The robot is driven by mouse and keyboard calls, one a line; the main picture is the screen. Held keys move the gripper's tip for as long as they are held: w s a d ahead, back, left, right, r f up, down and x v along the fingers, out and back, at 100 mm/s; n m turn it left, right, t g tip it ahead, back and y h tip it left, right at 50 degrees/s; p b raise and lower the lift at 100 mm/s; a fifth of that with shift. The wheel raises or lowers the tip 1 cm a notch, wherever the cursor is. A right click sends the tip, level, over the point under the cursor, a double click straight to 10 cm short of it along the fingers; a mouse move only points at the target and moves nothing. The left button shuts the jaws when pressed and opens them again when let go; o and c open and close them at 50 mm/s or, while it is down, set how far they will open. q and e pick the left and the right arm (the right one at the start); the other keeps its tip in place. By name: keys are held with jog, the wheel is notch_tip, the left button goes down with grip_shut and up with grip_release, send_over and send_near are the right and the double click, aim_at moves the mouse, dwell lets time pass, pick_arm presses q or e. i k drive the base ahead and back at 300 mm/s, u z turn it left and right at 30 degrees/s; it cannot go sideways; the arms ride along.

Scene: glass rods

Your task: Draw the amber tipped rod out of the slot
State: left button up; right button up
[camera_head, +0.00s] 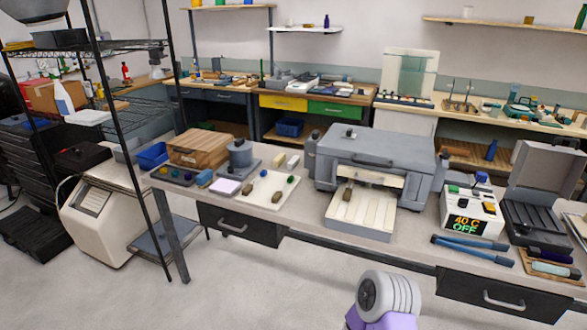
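I cannot make out an amber tipped rod or its slot at this size. A large grey machine (368,158) stands on the middle of the front bench, with an open front and a pale ribbed tray (357,217) sticking out of it. A small brown piece (347,196) lies on that tray. Far back on the right counter, a small stand with thin uprights (460,96) is too small to read. Neither gripper is in view; only a purple and grey link of my own arm shows at the bottom.
The front bench (300,212) also carries a wooden box (200,148), a white board with small coloured pieces (258,188), a heater box reading 40 C OFF (470,212), blue-handled tools (473,249) and an open dark case (540,205). A black wire rack (130,108) stands at left. The floor in front is clear.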

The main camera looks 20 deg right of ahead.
aim_at(346, 196)
jog(key=u, duration=0.25)
jog(key=i, duration=0.9)
jog(key=z, duration=0.65)
jog(key=i, duration=0.6)
jog(key=z, duration=0.45)
